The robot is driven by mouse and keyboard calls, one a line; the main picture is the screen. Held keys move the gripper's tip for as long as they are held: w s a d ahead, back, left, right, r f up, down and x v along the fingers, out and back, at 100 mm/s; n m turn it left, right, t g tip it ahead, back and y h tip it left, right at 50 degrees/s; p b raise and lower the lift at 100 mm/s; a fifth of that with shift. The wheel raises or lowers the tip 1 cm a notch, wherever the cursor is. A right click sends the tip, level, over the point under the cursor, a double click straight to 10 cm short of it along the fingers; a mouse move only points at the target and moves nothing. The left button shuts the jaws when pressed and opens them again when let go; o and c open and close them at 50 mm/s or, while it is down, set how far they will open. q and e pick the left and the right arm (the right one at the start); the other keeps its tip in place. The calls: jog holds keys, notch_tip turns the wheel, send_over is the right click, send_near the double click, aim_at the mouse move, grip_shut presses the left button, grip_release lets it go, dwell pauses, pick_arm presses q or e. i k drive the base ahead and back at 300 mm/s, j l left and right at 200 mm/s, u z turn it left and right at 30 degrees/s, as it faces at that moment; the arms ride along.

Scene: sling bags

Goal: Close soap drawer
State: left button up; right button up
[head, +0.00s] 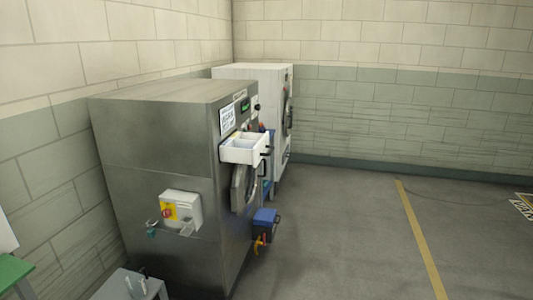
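The soap drawer (243,149) is a white, open-topped drawer with compartments. It sticks out from the upper front of a large grey metal washing machine (160,150) in the head view. The drawer is pulled out and stands open. The machine's round door (240,186) is below it, seen nearly edge-on. Neither of my grippers shows in the head view.
A white machine (255,72) stands behind the grey one against the wall. A blue box (265,219) sits low at the grey machine's front. A grey stool-like surface (128,286) is at the bottom left. The floor to the right, with a yellow line (420,237), is clear.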

aim_at(249, 147)
jog(key=i+l+u, duration=0.1)
jog(key=u, duration=0.3)
jog(key=i+l+u, duration=0.2)
jog(key=u, duration=0.25)
jog(key=i, duration=0.1)
